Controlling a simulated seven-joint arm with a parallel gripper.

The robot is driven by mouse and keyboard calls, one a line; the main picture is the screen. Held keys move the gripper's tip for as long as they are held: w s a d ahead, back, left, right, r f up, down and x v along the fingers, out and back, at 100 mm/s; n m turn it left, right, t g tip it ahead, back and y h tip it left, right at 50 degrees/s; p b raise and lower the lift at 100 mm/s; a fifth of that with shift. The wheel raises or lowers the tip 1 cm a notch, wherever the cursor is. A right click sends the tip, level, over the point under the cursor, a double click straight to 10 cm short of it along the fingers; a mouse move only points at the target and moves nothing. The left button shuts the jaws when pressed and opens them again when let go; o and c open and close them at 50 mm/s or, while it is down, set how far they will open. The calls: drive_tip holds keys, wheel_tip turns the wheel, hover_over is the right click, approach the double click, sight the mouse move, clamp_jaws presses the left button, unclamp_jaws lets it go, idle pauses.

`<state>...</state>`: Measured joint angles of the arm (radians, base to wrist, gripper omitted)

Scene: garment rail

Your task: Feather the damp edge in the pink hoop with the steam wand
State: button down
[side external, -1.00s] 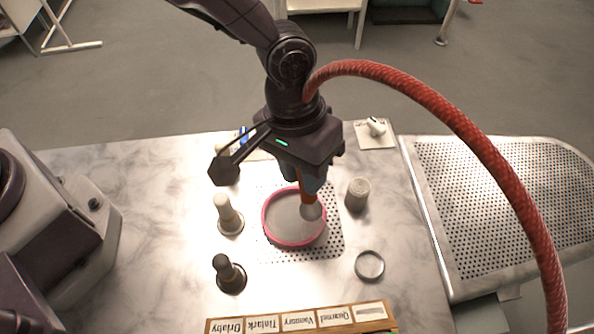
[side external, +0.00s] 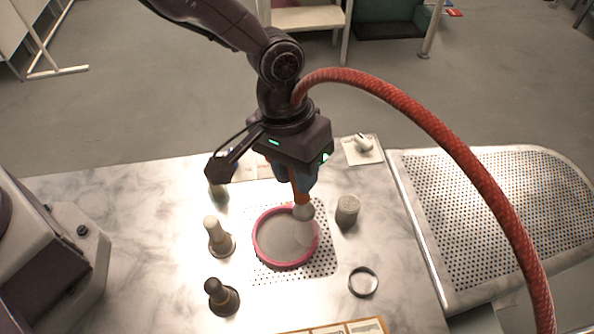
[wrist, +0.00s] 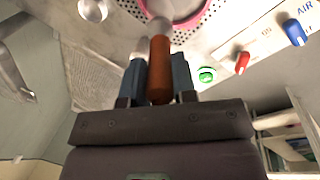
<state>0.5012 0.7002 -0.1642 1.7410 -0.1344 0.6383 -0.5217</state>
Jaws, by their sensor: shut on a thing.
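The pink hoop (side external: 257,246) lies on a perforated patch of the marble table, with grey cloth (side external: 275,237) inside. A paler, hazy patch shows on the cloth's right part; I cannot tell if it is damp or steam. My gripper (side external: 303,187) is shut on the orange-brown handle of the steam wand (side external: 302,198). The wand's pale head points down at the hoop's far right edge; contact with the cloth cannot be told. In the wrist view, my gripper's blue fingers (wrist: 160,78) flank the wand handle (wrist: 160,62), and part of the pink hoop (wrist: 201,23) shows beyond.
A grey cylinder (side external: 347,212) stands close right of the hoop, with a ring (side external: 363,282) nearer. A pale-topped post (side external: 216,237) and a dark post (side external: 220,297) stand left. A perforated metal board (side external: 490,210) lies right. A red hose (side external: 455,145) arches over it.

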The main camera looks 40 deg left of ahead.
drive_tip(key=shift+w+a, duration=0.25)
drive_tip(key=shift+a, duration=0.25)
drive_tip(key=shift+w+a, duration=0.2)
drive_tip(key=shift+a, duration=0.3)
drive_tip(key=shift+a, duration=0.1)
drive_tip(key=s+a, duration=0.1)
drive_tip(key=a, duration=0.1)
drive_tip(key=s+a, duration=0.1)
drive_tip(key=a, duration=0.1)
drive_tip(key=shift+s, duration=0.15)
drive_tip(key=shift+s, duration=0.1)
drive_tip(key=shift+s+d, duration=0.25)
drive_tip(key=shift+s, duration=0.9)
drive_tip(key=shift+s+d, duration=0.2)
drive_tip(key=shift+s, duration=0.9)
